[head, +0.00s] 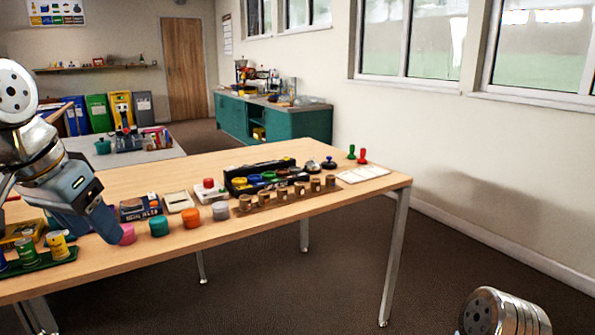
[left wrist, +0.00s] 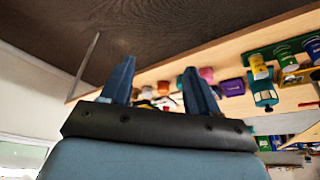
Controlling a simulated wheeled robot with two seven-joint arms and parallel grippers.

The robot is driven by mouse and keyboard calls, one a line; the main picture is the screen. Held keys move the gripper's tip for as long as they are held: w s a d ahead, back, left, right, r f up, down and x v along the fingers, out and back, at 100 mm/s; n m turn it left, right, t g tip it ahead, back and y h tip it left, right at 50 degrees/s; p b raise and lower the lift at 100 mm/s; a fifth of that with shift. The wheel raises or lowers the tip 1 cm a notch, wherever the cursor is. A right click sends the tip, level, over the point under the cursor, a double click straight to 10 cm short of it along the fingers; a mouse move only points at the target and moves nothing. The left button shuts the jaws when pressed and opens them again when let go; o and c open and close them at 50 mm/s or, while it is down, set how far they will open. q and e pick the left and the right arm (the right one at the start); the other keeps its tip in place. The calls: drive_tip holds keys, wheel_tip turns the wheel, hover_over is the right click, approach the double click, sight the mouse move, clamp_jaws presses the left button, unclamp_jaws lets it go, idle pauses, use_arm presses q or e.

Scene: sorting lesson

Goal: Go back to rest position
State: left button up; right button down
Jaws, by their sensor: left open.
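My left gripper (head: 98,222) comes in from the left over the wooden table (head: 330,205). Its fingers are beside the pink jar (head: 127,234) in the head view and partly cover it; I cannot tell whether they touch it. In the left wrist view the two blue fingers (left wrist: 160,85) stand apart, with nothing held between them. A grey round part of my right arm (head: 505,315) shows at the bottom right of the head view; its gripper is out of the picture.
Teal, orange and grey jars (head: 159,226) stand in a row along the front edge. A black case (head: 262,178) and a wooden rack (head: 288,195) lie farther right. A green tray (head: 38,264) with cans is at left. Floor right of the table is clear.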

use_arm(q)
drive_tip(key=w+d+f+h, duration=0.1)
drive_tip(key=w+d+f, duration=0.2)
drive_tip(key=w+f, duration=0.45)
drive_tip(key=w+d+f, duration=0.2)
drive_tip(key=w+f, duration=0.2)
drive_tip(key=f, duration=0.6)
drive_tip(key=w+d+f+g+h, duration=0.1)
drive_tip(key=d+f, duration=0.2)
drive_tip(key=f, duration=0.6)
drive_tip(key=w+d+f+g, duration=0.1)
drive_tip(key=d+f, duration=0.1)
drive_tip(key=f, duration=0.6)
drive_tip(key=s+d+f+n+h, duration=0.1)
drive_tip(key=s+d+f, duration=0.1)
drive_tip(key=f, duration=0.4)
drive_tip(key=s+d+f, duration=0.2)
drive_tip(key=f, duration=0.4)
drive_tip(key=s+d+f+n+g, duration=0.1)
drive_tip(key=s+d+f+n, duration=0.2)
drive_tip(key=s+f, duration=1.3)
drive_tip(key=shift+s+d+f, duration=0.4)
drive_tip(key=shift+s, duration=0.85)
